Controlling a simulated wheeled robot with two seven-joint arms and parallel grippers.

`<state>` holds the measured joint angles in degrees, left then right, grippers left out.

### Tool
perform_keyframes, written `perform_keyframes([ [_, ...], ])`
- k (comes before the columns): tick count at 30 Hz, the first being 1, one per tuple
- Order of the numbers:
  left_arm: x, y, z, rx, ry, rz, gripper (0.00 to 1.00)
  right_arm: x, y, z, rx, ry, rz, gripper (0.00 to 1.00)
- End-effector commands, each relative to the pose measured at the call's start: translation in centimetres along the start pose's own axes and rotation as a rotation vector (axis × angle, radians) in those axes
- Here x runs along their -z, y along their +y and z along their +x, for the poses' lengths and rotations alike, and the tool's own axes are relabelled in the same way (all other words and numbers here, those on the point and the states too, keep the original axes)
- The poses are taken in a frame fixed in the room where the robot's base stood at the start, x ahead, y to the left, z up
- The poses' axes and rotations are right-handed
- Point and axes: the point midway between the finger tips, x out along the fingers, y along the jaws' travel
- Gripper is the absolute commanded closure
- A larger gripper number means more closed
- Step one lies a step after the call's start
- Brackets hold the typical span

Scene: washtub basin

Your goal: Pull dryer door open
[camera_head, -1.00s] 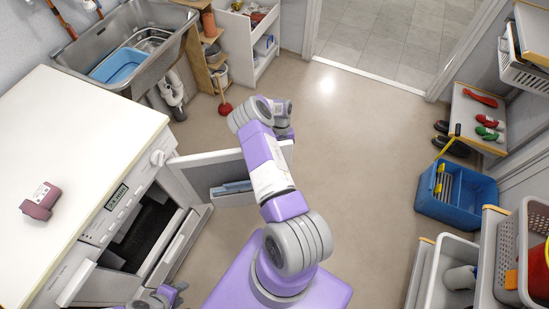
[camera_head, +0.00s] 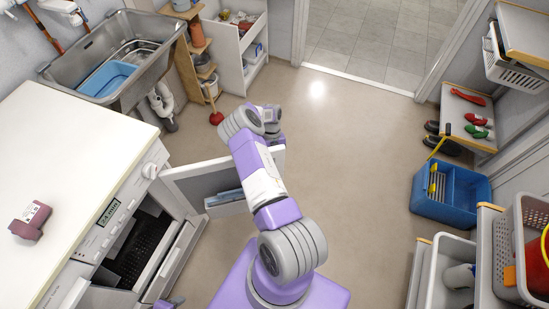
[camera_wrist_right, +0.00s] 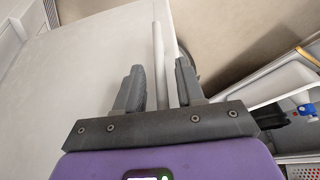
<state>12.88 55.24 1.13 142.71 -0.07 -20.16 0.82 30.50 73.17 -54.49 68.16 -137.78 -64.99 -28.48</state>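The white dryer (camera_head: 118,205) stands at the left, with a lit display and a knob on its front. Its door (camera_head: 185,187) stands swung open toward the right, with a recess on the face turned to me. My right arm reaches over the door, and its gripper (camera_head: 270,120) is near the door's free end, partly hidden by the arm. In the right wrist view, the right gripper (camera_wrist_right: 160,85) has its fingers apart, with a pale bar (camera_wrist_right: 160,55) between them and gaps visible at both sides. Only a sliver of my left gripper (camera_head: 170,303) shows at the bottom edge.
A dark opening (camera_head: 133,250) and a pulled-out grey panel (camera_head: 180,255) are below the display. A mauve object (camera_head: 30,220) lies on the dryer top. A sink (camera_head: 105,65), a plunger (camera_head: 216,117) and a blue bin (camera_head: 450,200) stand around. The middle floor is clear.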

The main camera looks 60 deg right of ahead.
Motion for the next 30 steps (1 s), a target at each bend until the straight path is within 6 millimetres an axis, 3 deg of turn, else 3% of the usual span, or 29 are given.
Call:
perform_keyframes([
  [5,0.0,0.2,-0.4,0.0,0.0,0.0,0.57,0.0,-0.1,-1.4,0.001,-0.003,0.0,0.62],
  [16,-0.1,0.7,-1.8,0.0,0.0,0.0,0.57,0.0,0.0,-7.0,0.0,-0.002,-0.001,0.62],
  [30,-0.1,0.7,-1.9,0.0,0.0,0.0,0.57,0.0,0.0,-7.6,0.0,0.0,0.0,0.62],
])
